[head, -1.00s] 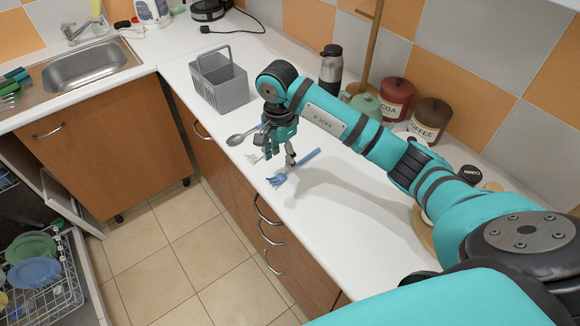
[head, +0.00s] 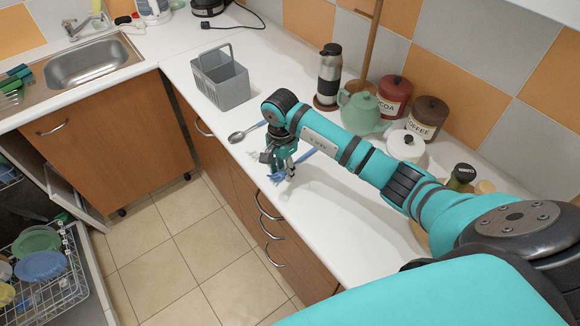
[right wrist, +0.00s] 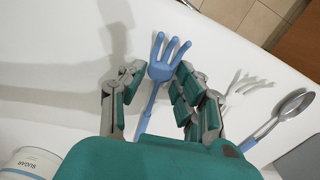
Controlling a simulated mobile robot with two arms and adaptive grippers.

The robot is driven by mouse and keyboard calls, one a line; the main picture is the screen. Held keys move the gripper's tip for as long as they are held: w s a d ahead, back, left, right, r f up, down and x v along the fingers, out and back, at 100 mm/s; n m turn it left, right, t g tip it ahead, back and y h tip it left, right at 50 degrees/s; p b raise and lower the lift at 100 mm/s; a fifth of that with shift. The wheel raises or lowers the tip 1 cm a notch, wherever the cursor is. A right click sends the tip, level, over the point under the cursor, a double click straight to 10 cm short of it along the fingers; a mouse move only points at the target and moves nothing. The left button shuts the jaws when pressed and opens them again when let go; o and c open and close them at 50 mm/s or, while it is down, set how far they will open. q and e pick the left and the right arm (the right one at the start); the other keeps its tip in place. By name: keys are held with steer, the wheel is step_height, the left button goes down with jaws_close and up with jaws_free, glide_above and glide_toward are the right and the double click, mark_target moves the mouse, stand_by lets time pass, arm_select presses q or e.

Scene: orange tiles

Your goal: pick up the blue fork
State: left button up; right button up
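The blue fork (head: 306,154) lies on the white counter near its front edge, partly hidden by my right gripper in the head view. In the right wrist view the blue fork (right wrist: 160,70) points its tines away from my palm, and its handle runs back beneath the hand. My right gripper (head: 282,168) points down over it. In the right wrist view my right gripper (right wrist: 157,78) is open, with fingers on both sides of the fork's neck; I cannot tell whether any touch it. My left gripper is not in view.
A spoon (right wrist: 293,105) and a white fork (right wrist: 248,82) lie beside the blue fork. A grey cutlery basket (head: 220,80) stands further along the counter. A teapot (head: 362,112), a flask (head: 329,78) and several canisters line the wall. The counter's front edge is close.

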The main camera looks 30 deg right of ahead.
jaws_close()
steer(key=shift+r, duration=0.15)
